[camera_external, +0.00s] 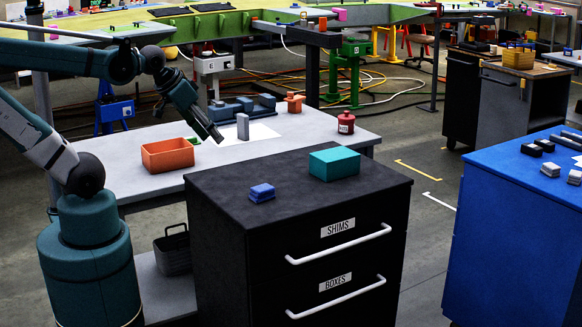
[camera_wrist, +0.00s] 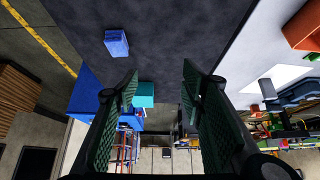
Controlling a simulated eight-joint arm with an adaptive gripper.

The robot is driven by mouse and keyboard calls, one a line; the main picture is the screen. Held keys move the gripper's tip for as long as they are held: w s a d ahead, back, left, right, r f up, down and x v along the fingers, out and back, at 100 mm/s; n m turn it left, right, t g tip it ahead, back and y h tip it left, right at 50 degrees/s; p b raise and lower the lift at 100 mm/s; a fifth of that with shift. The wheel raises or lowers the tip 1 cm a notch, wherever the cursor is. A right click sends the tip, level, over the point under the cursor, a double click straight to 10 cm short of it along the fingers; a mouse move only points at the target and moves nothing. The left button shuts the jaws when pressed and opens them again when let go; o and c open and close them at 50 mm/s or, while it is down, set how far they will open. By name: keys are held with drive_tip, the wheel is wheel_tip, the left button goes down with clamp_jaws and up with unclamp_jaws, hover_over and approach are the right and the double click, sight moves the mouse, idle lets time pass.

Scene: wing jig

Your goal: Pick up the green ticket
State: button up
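A small flat green piece (camera_external: 193,140), which may be the green ticket, lies on the grey table by the right end of the orange bin (camera_external: 168,155). In the wrist view a small green patch (camera_wrist: 313,57) shows beside the orange bin (camera_wrist: 303,26) at the right edge. My gripper (camera_external: 216,138) is above the grey table's front area, to the right of the green piece and apart from it. In the wrist view my gripper (camera_wrist: 160,84) has its two fingers spread wide, with nothing between them.
A grey upright block (camera_external: 242,126) stands on a white sheet near my gripper. The black cabinet (camera_external: 230,190) in front carries a blue block (camera_external: 262,193) and a teal box (camera_external: 335,163).

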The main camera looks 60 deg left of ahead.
drive_tip(key=shift+o, duration=0.6)
drive_tip(key=o, duration=0.5)
